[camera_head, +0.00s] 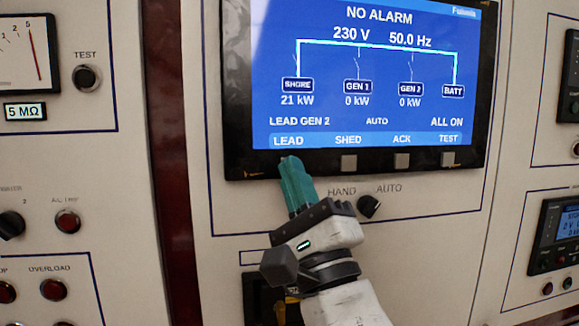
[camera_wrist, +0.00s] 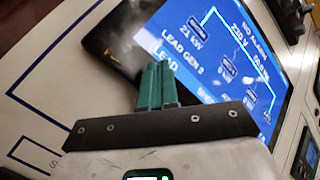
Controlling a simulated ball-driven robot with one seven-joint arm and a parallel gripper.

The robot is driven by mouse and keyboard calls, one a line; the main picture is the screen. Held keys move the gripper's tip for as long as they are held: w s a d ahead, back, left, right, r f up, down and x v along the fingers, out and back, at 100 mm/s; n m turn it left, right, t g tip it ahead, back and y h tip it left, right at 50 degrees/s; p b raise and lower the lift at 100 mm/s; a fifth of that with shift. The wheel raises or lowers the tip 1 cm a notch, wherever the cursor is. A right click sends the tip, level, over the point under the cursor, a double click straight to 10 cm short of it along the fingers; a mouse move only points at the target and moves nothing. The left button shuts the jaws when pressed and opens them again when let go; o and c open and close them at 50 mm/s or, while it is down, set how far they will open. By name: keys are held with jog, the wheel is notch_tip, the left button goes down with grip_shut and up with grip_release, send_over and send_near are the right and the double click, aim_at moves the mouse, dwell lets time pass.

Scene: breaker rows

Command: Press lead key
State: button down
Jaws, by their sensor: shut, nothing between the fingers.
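The control display (camera_head: 375,85) shows a blue screen with "LEAD GEN 2", "AUTO" and "ALL ON". Its bottom line reads LEAD, SHED, ACK and TEST. Grey keys sit in the black bezel under SHED (camera_head: 349,162), ACK (camera_head: 401,160) and TEST (camera_head: 448,158). The lead key is hidden behind my gripper (camera_head: 290,161), whose teal fingers are shut and empty. The fingertips are at the bezel just below the LEAD label; I cannot tell whether they touch. In the wrist view, my gripper (camera_wrist: 158,72) overlaps the bezel beside the screen (camera_wrist: 205,50), and the key is hidden there too.
A HAND/AUTO selector knob (camera_head: 369,206) sticks out right of my gripper. A dark red post (camera_head: 170,150) stands between this panel and the left one, which holds a TEST button (camera_head: 86,77) and several knobs. Another panel with a small meter (camera_head: 560,235) is at right.

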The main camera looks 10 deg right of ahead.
jog(key=shift+s, duration=0.5)
jog(key=s+b, duration=0.1)
jog(key=s, duration=0.4)
jog(key=shift+d, duration=0.2)
dwell(0.6)
